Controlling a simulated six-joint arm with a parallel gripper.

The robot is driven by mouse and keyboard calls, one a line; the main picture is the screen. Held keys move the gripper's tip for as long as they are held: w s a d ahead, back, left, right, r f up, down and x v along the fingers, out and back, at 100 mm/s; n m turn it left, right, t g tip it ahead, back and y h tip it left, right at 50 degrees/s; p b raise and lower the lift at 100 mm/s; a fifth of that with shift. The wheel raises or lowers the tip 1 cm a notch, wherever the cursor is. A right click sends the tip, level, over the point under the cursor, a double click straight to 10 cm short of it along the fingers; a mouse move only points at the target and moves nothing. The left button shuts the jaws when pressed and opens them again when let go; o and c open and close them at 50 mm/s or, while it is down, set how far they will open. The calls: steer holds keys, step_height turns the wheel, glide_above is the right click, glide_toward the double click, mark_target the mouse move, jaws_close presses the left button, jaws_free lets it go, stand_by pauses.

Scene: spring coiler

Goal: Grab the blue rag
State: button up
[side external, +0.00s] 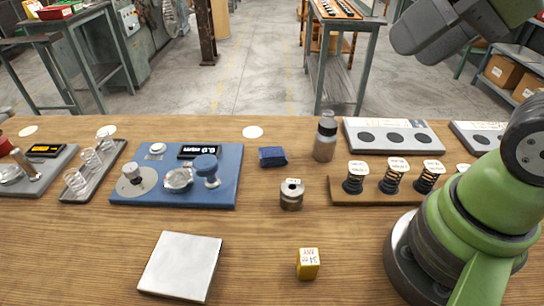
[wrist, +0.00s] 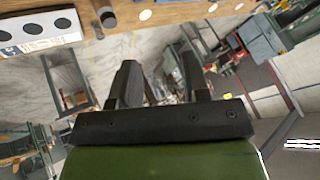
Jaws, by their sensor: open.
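The blue rag (side external: 272,157) is a small folded dark-blue bundle. It lies on the wooden table just right of the blue board, left of the grey bottle. My gripper (wrist: 162,78) shows in the wrist view, with two dark fingers spread apart and nothing between them. It is up and away from the rag, tilted so that the table is only a strip along the top of that view. I cannot make out the rag for certain there. The fingers are not visible in the side view.
The blue board (side external: 226,186) with knobs stands left of the rag. The grey bottle (side external: 325,138) and a metal cylinder (side external: 291,194) stand close on its right. A spring rack (side external: 345,198), silver plate (side external: 181,266) and yellow block (side external: 308,264) sit farther off. Table front-centre is mostly clear.

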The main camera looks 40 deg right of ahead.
steer(key=shift+o, duration=0.4)
steer(key=o, duration=0.5)
steer(key=shift+w, duration=0.1)
